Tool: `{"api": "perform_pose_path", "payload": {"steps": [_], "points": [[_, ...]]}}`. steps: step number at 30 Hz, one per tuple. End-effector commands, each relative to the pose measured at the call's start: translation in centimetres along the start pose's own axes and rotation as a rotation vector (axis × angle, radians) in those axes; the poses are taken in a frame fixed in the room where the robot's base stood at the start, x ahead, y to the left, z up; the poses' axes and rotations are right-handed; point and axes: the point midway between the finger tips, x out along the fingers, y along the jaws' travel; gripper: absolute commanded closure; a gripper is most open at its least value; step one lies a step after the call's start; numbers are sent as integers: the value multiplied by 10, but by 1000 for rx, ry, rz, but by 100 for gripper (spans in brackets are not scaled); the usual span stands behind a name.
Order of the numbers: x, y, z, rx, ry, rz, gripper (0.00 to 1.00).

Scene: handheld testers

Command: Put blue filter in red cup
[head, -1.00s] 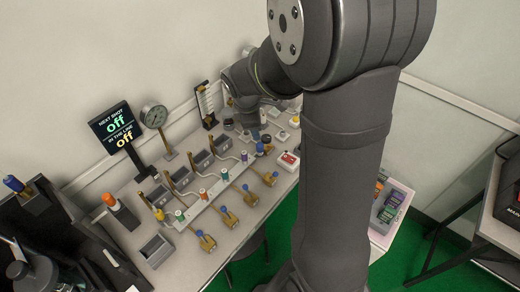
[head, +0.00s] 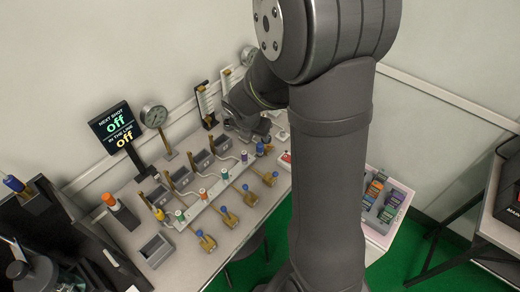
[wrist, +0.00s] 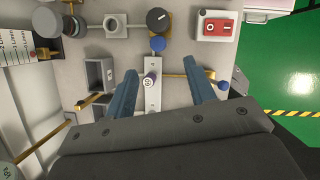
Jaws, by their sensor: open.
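A blue-topped cylinder stands at the far left of the head view (head: 14,183); I cannot tell whether it is the blue filter. A small cup with an orange-red band (head: 202,194) stands on the pale strip (head: 213,186) along the bench. My gripper is open, with its two blue fingers spread in the wrist view (wrist: 163,82). A small silver cylinder (wrist: 149,79) stands on the strip between the fingers, apart from both. In the head view my own arm mostly hides the gripper. A round blue knob (wrist: 157,43) is just beyond the fingertips.
Brass valves with blue handles (head: 228,219) line the front of the strip. Grey open boxes (head: 183,174) stand behind it. A red switch box (wrist: 216,26) is at upper right in the wrist view. A tray of coloured blocks (head: 385,198) stands right of my arm.

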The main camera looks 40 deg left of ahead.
Motion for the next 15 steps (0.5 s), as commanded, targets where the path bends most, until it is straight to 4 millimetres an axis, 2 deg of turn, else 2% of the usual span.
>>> {"api": "perform_pose_path", "payload": {"steps": [3, 9, 15], "points": [[22, -1, -1, 0, 3, -2, 50], [52, 0, 0, 1, 2, -2, 50], [64, 0, 0, 2, 1, 0, 50]]}}
